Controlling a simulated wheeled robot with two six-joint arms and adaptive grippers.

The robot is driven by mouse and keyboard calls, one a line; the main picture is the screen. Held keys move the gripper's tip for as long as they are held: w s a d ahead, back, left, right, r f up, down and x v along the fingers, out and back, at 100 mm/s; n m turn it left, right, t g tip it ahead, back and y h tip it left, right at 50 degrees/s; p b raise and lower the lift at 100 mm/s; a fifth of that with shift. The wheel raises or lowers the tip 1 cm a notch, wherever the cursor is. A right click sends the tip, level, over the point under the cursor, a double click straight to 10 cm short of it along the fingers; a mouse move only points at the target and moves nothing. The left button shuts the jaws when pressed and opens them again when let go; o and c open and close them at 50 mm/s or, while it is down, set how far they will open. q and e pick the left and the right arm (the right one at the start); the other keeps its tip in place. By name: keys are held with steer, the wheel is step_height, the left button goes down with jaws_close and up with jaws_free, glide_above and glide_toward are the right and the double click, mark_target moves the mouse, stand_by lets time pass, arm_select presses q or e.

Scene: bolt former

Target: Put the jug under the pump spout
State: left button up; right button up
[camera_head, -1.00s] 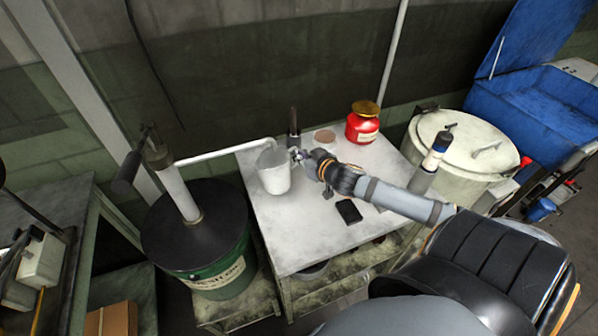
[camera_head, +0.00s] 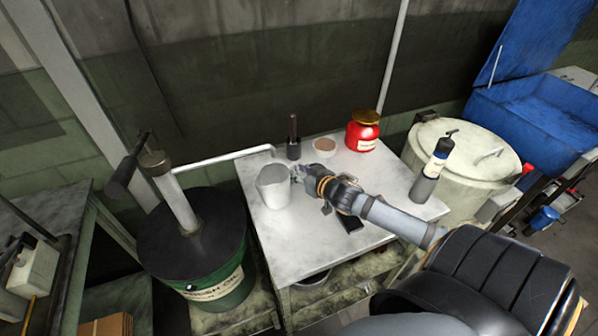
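The jug (camera_head: 273,188), a pale grey open-topped vessel, stands upright on the left part of the white table. The pump (camera_head: 178,200) rises from a dark green drum on the left. Its thin white spout (camera_head: 225,156) runs right over the table's back left, ending just behind and above the jug's rim in the picture. I cannot tell whether the end is directly over the opening. My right gripper (camera_head: 298,174) is at the jug's right side, at or close to its handle. Its fingers are too small to show whether they grip. My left gripper is out of view.
A dark upright tool (camera_head: 293,138), a round brown disc (camera_head: 324,147) and a red jar (camera_head: 363,131) stand along the table's back. A grey bottle (camera_head: 430,178) stands at the right. A small black object (camera_head: 350,221) lies beneath my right forearm.

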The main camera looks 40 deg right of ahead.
steer(key=shift+r, duration=0.2)
steer(key=p+v, duration=1.2)
